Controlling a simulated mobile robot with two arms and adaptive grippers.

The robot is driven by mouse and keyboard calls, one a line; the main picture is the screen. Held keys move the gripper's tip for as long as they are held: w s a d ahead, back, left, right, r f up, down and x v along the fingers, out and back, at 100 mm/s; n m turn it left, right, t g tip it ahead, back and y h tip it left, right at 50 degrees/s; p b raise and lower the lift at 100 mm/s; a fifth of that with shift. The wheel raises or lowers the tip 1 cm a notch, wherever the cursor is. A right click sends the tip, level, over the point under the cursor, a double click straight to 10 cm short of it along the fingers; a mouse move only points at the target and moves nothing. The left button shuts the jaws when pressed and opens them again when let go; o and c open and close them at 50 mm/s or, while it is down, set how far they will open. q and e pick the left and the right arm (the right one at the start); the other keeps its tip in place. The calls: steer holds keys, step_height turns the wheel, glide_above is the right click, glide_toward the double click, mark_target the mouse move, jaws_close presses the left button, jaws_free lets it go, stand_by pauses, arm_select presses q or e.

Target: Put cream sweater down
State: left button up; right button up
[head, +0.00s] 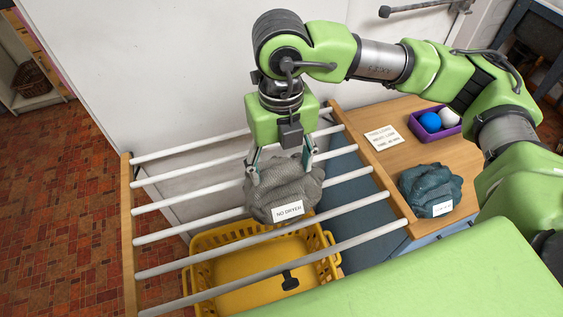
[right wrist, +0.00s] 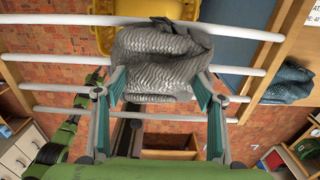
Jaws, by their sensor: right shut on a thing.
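A greyish cream knitted sweater (head: 285,190), bunched up and tagged "NO DRYER", is between the fingers of my right gripper (head: 280,163). The gripper points down over the white rods of the drying rack (head: 160,205). In the right wrist view the sweater (right wrist: 160,62) sits between the two fingertips (right wrist: 162,92), with rods behind it. I cannot tell whether the sweater touches the rods.
A yellow basket (head: 195,283) stands below the rods. On the wooden top (head: 395,165) at right are a dark teal knitted bundle (head: 425,180), a purple bin (head: 447,130) with a blue and a white ball, and a card (head: 384,138). The rack's left rods are bare.

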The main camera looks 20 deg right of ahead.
steer(key=shift+f, duration=0.1)
steer(key=o, duration=1.8)
steer(key=shift+r, duration=0.65)
step_height(320, 180, up, 11)
steer(key=shift+r+b, duration=0.1)
steer(key=shift+b, duration=0.9)
